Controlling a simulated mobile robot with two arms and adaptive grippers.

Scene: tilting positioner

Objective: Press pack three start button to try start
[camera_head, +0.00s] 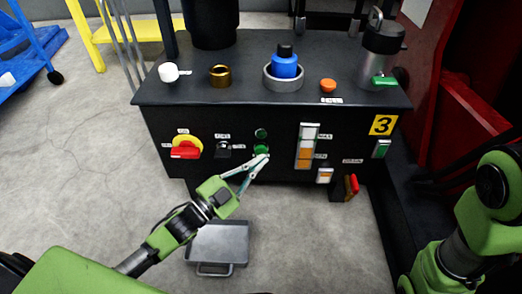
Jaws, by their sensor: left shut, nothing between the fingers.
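The pack is a black cabinet marked with a yellow 3 plate (383,125), facing me. On its front panel is a round green button (261,149), with a darker green round piece (261,133) just above it. My left gripper (264,158) comes in from the lower left. Its fingertips are shut and empty, right at the lower edge of the green button in the picture. I cannot tell whether they touch it. My right arm (484,190) shows at the lower right, but its gripper is not in view.
The panel also has a red and yellow rotary switch (186,147), a black knob (223,149), a level gauge (306,147) and a red handle (351,186). A grey tray (218,243) lies on the floor below.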

